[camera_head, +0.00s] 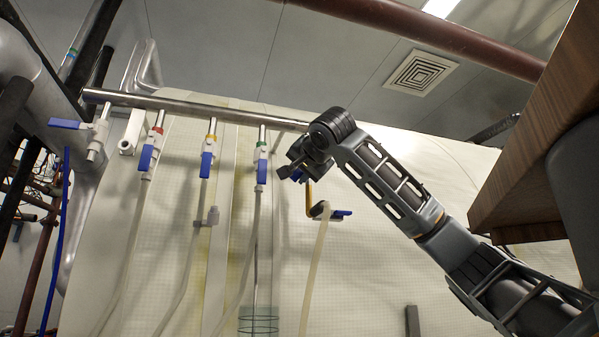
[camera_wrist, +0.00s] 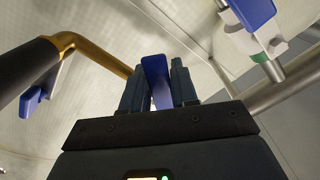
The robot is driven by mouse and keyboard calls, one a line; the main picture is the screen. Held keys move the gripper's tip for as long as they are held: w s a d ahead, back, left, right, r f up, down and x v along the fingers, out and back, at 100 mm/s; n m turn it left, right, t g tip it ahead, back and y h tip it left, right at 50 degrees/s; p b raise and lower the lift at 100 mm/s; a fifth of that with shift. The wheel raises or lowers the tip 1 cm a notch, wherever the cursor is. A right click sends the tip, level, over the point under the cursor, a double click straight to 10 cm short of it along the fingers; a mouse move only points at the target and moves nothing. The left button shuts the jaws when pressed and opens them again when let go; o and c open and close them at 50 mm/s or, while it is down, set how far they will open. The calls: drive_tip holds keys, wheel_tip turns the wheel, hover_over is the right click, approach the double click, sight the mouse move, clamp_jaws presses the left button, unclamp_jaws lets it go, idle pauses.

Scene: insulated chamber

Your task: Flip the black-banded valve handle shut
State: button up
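A blue valve handle (camera_wrist: 157,75) stands between the two fingers of my gripper (camera_wrist: 158,88) in the wrist view. The fingers flank it closely, but I cannot tell whether they press on it. In the head view my gripper (camera_head: 287,172) is at the valve right of the green-banded one, and part of this blue handle (camera_head: 297,175) shows beside it. My wrist hides most of that valve, and no black band can be made out.
Red-banded (camera_head: 150,150), yellow-banded (camera_head: 208,155) and green-banded (camera_head: 262,162) valves hang from the metal pipe (camera_head: 200,110) to the left. A brass elbow (camera_wrist: 100,52) and another blue handle (camera_head: 341,213) are close by. A wooden cabinet (camera_head: 530,130) stands at right.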

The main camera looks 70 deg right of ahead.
clamp_jaws()
